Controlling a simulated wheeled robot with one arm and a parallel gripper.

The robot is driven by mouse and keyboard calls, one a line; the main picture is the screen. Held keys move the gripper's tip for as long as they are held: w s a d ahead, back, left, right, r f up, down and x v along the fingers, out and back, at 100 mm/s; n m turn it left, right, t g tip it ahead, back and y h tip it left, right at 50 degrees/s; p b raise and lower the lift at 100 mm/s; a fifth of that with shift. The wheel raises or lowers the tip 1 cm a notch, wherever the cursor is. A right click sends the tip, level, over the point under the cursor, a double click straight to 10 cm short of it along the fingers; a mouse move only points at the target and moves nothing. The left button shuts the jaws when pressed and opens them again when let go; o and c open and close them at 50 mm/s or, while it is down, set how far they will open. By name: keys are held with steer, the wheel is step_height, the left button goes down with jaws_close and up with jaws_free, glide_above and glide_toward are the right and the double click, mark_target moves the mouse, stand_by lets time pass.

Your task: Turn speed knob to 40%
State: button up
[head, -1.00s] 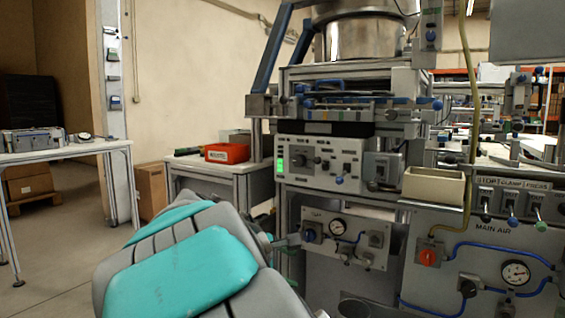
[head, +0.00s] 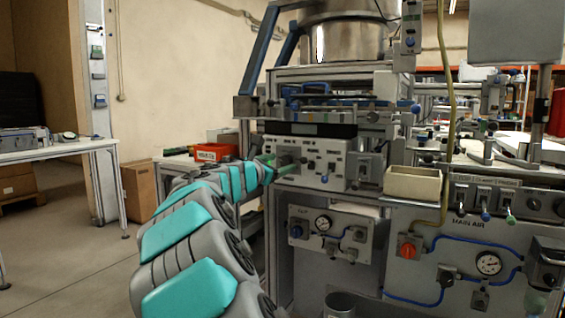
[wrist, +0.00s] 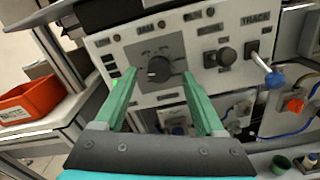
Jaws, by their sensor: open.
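The speed knob appears to be the large dark round knob (wrist: 158,68) on a dark dial plate on the white control panel (head: 325,168). My gripper (wrist: 158,75) is open and empty. Its two green fingers reach toward the panel, one to each side of the knob as the wrist view shows it. I cannot tell whether the fingertips touch the panel. In the head view my gripper (head: 276,165) is at the panel's left end and partly covers the knob area. The dial marks are too small to read.
A smaller black knob (wrist: 226,56) and a blue-tipped lever (wrist: 274,80) stand out to the right on the panel. A red bin (head: 216,152) sits on a side bench at left. A beige tray (head: 413,183) is right of the panel. Open floor lies at left.

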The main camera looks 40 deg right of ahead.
mark_target(286, 161)
steer(key=shift+x, duration=1.1)
jaws_close()
